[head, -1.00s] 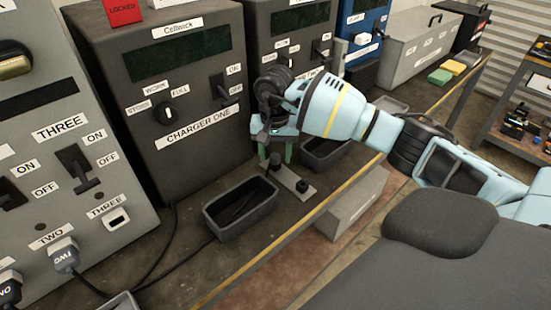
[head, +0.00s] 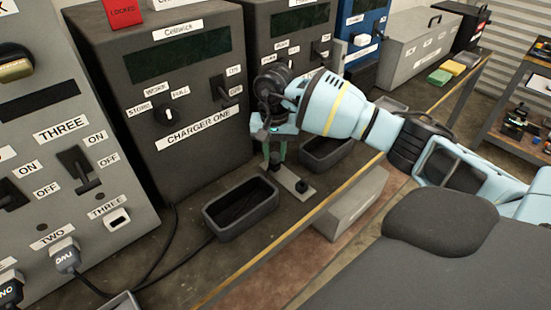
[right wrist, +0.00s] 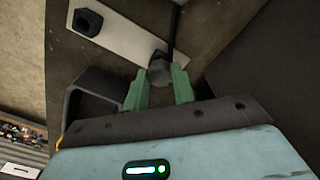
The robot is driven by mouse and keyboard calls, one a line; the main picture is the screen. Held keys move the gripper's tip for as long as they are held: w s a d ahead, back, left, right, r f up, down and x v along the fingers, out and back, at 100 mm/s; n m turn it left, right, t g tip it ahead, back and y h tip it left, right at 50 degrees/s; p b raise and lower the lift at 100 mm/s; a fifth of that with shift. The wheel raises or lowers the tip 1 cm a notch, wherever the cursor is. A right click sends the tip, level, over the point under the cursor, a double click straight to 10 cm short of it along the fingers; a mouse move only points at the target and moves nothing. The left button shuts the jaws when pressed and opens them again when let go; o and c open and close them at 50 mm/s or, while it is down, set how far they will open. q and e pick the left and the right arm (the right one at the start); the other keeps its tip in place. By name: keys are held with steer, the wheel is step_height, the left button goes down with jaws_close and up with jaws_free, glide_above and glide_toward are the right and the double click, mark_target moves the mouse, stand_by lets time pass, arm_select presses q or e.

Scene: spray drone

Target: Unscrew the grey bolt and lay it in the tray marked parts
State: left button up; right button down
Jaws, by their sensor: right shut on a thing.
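My right gripper (head: 274,154) points down at the narrow pale plate (head: 291,180) on the bench, in front of charger one. In the right wrist view its two green fingers (right wrist: 160,88) are shut around the grey bolt (right wrist: 160,71), at one end of the plate. I cannot tell whether the bolt is still seated in it. A second, dark bolt (head: 302,187) stands at the plate's other end, also seen in the right wrist view (right wrist: 87,21). An open dark tray (head: 268,206) lies at the plate's left. No parts marking is readable on it. My left gripper is out of view.
Another dark tray (head: 335,164) sits just right of the gripper. The charger one cabinet (head: 190,95) stands close behind it. Black cables (head: 187,259) lie at the left, and the bench's yellow front edge (head: 310,215) is nearby.

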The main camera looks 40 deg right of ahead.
mark_target(274, 155)
steer(key=shift+r+p, duration=1.2)
steer(key=shift+r, duration=1.5)
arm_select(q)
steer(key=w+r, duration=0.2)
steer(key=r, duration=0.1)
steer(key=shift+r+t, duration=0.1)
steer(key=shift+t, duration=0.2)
